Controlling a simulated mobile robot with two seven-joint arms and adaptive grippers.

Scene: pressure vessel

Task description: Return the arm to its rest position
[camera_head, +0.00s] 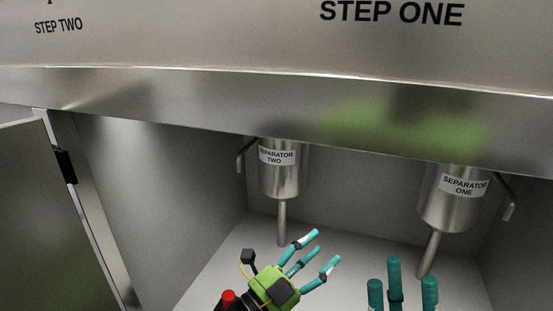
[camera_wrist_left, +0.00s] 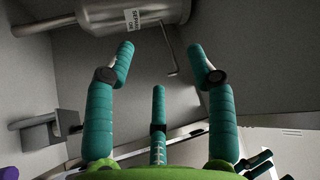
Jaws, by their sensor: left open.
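My left gripper (camera_head: 320,247), green with teal fingers, reaches into the steel cabinet from below. Its fingers are spread and empty, just below and right of the separator two tube. In the left wrist view the left gripper (camera_wrist_left: 160,62) shows its three fingers apart with nothing between them. My right gripper (camera_head: 402,283) shows only teal fingertips at the bottom edge, apart and with nothing seen between them, left of the separator one tube. Its palm is out of view.
Separator two (camera_head: 280,178) and separator one (camera_head: 455,202) hang from the cabinet top, with thin tubes (camera_head: 282,225) pointing down and side handles. A cabinet door (camera_head: 45,215) stands at the left. The overhead panel (camera_head: 190,35) reads STEP TWO and STEP ONE.

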